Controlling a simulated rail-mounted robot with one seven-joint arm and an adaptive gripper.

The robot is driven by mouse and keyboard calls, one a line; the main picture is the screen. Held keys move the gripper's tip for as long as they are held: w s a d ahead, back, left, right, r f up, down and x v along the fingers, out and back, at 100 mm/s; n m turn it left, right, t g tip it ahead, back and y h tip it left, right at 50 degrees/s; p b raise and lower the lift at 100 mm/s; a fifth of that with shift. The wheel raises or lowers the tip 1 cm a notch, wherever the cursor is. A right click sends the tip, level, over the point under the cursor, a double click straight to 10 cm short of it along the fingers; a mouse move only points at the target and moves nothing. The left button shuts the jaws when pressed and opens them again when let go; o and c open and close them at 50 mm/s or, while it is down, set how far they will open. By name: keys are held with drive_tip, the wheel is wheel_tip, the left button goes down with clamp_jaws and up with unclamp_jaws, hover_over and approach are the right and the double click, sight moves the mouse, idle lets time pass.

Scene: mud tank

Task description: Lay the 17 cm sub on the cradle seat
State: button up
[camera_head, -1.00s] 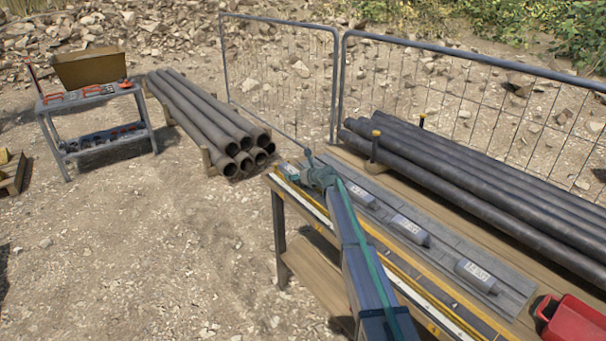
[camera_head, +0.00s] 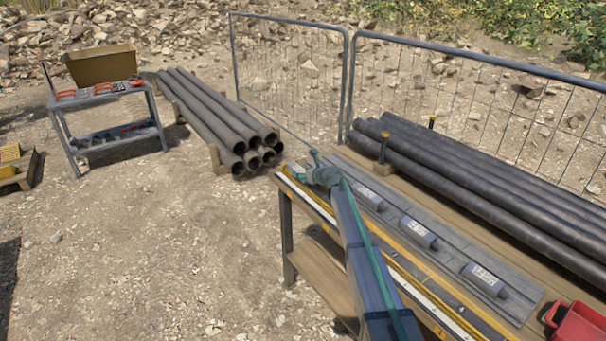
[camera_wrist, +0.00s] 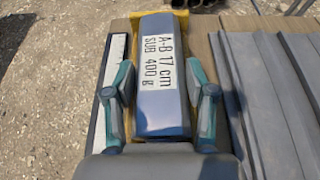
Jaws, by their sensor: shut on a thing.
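The 17 cm sub is a blue-grey block with a white label reading "A-B 17 cm SUB 400 g" in the wrist view (camera_wrist: 162,115). My gripper (camera_wrist: 163,80) is shut on it, one teal finger along each long side. In the head view my gripper (camera_head: 322,176) is at the far left end of the bench, with the sub (camera_head: 296,172) just left of it. I cannot tell whether the sub touches the surface below. I cannot pick out the cradle seat with certainty.
The wooden bench (camera_head: 322,274) carries a yellow-edged rule, a grey grooved mat (camera_head: 440,262) with other labelled subs (camera_head: 482,278), dark pipes (camera_head: 470,165) and a red bin (camera_head: 577,328). Beyond are a pipe stack (camera_head: 215,115), a tool table (camera_head: 100,92) and mesh fencing. Gravel at left is open.

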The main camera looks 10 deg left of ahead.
drive_tip(key=o, duration=1.6)
drive_tip(key=shift+s, duration=0.1)
drive_tip(key=v, duration=1.1)
drive_tip(key=shift+s+d+r, duration=0.25)
drive_tip(key=shift+d, duration=0.05)
